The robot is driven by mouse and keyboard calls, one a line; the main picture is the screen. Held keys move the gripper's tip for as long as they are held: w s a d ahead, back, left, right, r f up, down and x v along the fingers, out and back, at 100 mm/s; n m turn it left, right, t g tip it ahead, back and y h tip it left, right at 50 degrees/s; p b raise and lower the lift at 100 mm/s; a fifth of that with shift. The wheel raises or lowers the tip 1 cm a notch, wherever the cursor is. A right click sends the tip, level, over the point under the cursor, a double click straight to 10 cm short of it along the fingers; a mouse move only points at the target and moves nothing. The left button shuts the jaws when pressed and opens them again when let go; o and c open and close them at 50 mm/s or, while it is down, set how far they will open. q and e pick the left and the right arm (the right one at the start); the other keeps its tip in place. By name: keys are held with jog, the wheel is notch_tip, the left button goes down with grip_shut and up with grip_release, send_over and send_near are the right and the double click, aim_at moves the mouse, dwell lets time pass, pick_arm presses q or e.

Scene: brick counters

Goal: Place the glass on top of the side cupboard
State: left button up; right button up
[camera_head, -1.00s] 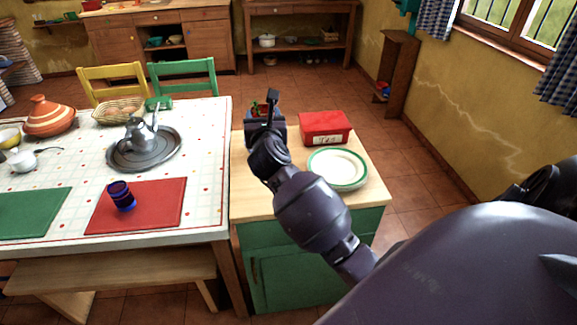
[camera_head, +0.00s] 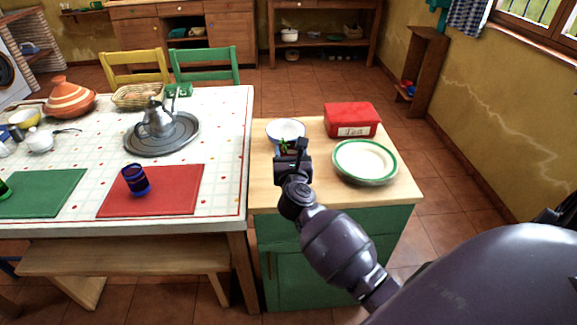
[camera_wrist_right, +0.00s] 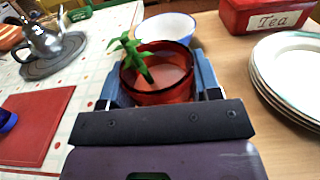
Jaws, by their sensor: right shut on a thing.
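My right gripper (camera_head: 290,158) is over the left part of the wooden top of the green side cupboard (camera_head: 300,195). In the right wrist view it is shut on a red see-through glass (camera_wrist_right: 158,88), with a finger at each side. A green leafy sprig (camera_wrist_right: 135,55) sticks up out of the glass. In the head view the gripper hides nearly all of the glass, and I cannot tell whether its base touches the top. My left gripper is not in view.
On the cupboard top are a white bowl (camera_head: 286,128) just behind the gripper, a red tea tin (camera_head: 352,120) and stacked green-rimmed plates (camera_head: 365,161). The front left of the top is clear. The dining table (camera_head: 222,170) stands left, with a blue glass (camera_head: 136,180) on a red mat.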

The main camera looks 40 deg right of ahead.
notch_tip(320, 180, down, 3)
jog(key=shift+f+b, duration=0.2)
jog(key=shift+b, duration=0.25)
jog(key=shift+f, duration=0.15)
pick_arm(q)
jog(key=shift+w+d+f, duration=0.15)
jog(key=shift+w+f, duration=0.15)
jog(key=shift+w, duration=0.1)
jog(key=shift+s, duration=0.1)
pick_arm(e)
jog(key=shift+f, duration=0.1)
jog(key=o, duration=1)
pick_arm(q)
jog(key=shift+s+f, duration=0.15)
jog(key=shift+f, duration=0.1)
